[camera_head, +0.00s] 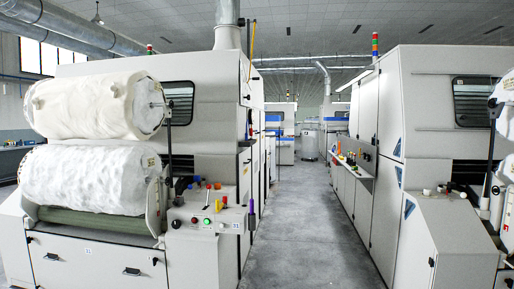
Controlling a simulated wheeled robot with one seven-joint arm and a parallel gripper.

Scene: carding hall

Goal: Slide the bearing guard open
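I cannot pick out the bearing guard for certain in the head view. A carding machine (212,130) stands on the left, with two large white fibre rolls (85,180) stacked at its near end. A small control panel (205,215) with coloured levers and green and red buttons sits to the right of the rolls. A similar machine (425,110) stands on the right and is partly cut off by the picture edge. Any guard on either machine is too small to tell or hidden. My gripper is not in view.
A clear grey floor aisle (305,225) runs between the two machine rows. A narrow shelf (352,168) with small coloured items juts out from the right row. More machines (281,130) stand at the far end. A yellow pole (251,50) rises beside the left machine.

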